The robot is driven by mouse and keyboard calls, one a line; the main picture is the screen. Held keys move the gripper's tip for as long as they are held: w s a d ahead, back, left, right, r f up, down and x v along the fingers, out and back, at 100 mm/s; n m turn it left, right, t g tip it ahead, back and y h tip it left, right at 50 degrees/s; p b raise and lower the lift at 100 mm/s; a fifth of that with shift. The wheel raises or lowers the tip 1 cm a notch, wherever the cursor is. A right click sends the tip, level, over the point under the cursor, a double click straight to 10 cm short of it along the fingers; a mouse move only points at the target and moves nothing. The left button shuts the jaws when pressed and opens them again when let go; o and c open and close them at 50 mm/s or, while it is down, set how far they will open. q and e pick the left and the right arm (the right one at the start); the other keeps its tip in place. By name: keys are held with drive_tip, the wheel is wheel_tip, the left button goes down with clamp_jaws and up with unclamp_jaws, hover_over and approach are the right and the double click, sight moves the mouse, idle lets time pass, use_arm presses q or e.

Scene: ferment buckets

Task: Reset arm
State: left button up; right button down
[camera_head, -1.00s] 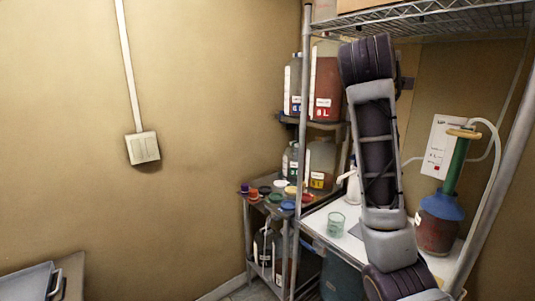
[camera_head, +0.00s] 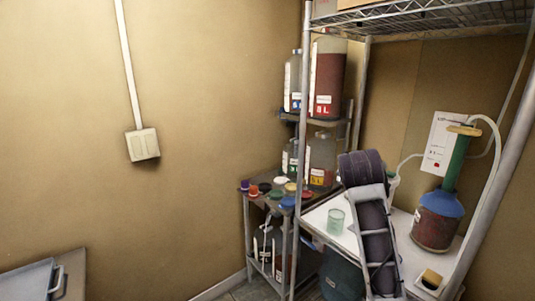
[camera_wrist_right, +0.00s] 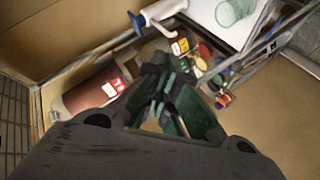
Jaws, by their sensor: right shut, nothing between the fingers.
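My right gripper (camera_wrist_right: 165,88) shows in the right wrist view with its dark green fingers shut and nothing between them. In the head view my right arm comes up from the bottom right, in front of the white worktop (camera_head: 318,217); its gripper is not discernible there. My left gripper is in neither view. In the right wrist view a large red bottle (camera_wrist_right: 92,92) lies left of the fingers in the picture, and coloured caps (camera_wrist_right: 203,50) lie beyond them to the right.
A glass beaker (camera_head: 336,222) stands on the worktop left of my arm. A blue-topped carboy (camera_head: 437,222) with a tube stands to its right. Metal rack posts (camera_head: 303,150) and a wire shelf (camera_head: 430,18) frame the space. A wall socket (camera_head: 143,146) is at left.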

drive_tip(key=s+f+g+y, duration=0.1)
drive_tip(key=s+f, duration=0.3)
drive_tip(key=f, duration=0.5)
drive_tip(key=s+f+m+g+y, duration=0.15)
drive_tip(key=s+f, duration=0.25)
drive_tip(key=f, duration=0.5)
drive_tip(key=s+f+g, duration=0.2)
drive_tip(key=s+f, duration=0.2)
drive_tip(key=f, duration=0.5)
drive_tip(key=s+a+f+m+g+y, duration=0.1)
drive_tip(key=s+f+g, duration=0.1)
drive_tip(key=s+f, duration=0.7)
drive_tip(key=s+a+f+m+g+y, duration=0.15)
drive_tip(key=s+f, duration=0.35)
drive_tip(key=s, duration=0.8)
wheel_tip(320, 180, down, 32)
drive_tip(key=s+f+g, duration=0.1)
drive_tip(key=s+g, duration=0.1)
drive_tip(key=s, duration=0.1)
drive_tip(key=s+d+f, duration=0.2)
drive_tip(key=s+f, duration=0.8)
drive_tip(key=s, duration=0.1)
drive_tip(key=s+d+f+g, duration=0.1)
drive_tip(key=s+d+f, duration=0.1)
drive_tip(key=s+f, duration=0.8)
drive_tip(key=shift+s+f+n, duration=0.15)
drive_tip(key=shift+s+n, duration=0.15)
drive_tip(key=shift+s, duration=0.35)
